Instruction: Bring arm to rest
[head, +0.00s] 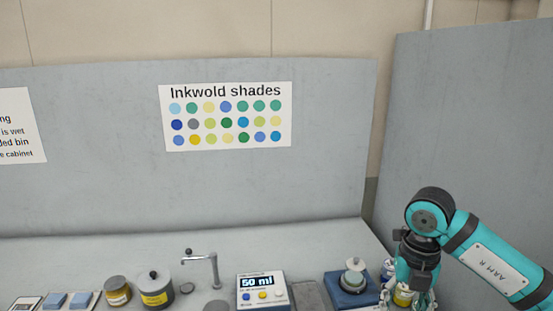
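My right arm, teal and marked "ARM R", comes in from the right edge and bends down at its elbow. My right gripper (421,300) points down at the bottom right, over the right end of the counter. A small jar with a yellow label (403,296) shows right beside its fingers. The fingers are small and partly cut by the lower edge, so I cannot tell whether they are open, shut or touching the jar. My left gripper is not in view.
On the counter (325,235) stand a blue device with a pale round top (353,280), a dispenser reading "50 ml" (262,290), a tap (205,263), a lidded pot (156,288) and a yellow-labelled jar (117,290). A grey partition (465,120) rises at the right.

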